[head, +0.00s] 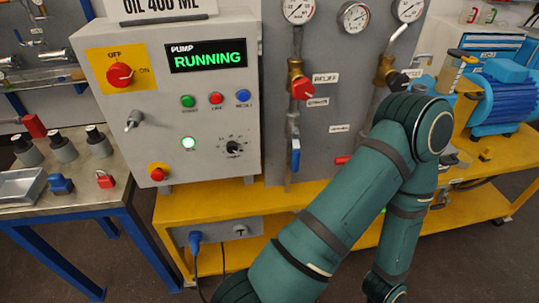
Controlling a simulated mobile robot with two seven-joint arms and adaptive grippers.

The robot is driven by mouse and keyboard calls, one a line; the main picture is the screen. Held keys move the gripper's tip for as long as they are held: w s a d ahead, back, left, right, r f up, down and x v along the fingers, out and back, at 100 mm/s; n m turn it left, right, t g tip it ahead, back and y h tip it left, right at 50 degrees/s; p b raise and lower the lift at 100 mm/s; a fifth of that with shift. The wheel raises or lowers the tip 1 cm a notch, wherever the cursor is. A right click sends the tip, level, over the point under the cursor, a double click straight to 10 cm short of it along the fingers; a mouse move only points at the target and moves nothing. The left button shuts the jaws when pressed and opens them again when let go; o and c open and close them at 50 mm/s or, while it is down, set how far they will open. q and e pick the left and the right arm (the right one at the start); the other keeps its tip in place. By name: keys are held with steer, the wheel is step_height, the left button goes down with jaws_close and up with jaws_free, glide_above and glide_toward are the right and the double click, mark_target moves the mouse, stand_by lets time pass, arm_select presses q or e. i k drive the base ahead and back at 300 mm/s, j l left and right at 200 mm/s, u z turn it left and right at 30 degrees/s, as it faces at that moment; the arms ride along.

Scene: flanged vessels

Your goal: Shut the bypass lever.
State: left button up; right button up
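The grey pipe panel (335,110) carries several handles, and its small labels are too blurred to read, so I cannot tell for sure which handle is the bypass lever. A red handle (302,88) sits on a brass valve on the left pipe. A blue lever (295,155) hangs straight down lower on that pipe. A dark handle (397,81) sits at the right brass valve. A short red lever (343,160) points sideways, partly hidden by my green arm. Neither of my grippers is in view.
The control box (170,90) shows PUMP RUNNING, with a lit green lamp (189,143) and a red switch (120,75). The panel stands on a yellow bench (190,205). A side table (50,200) is at left. A blue motor (500,95) is at right. My arm covers the panel's lower right.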

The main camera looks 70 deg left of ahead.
mark_target(295, 155)
steer(key=u, duration=1.9)
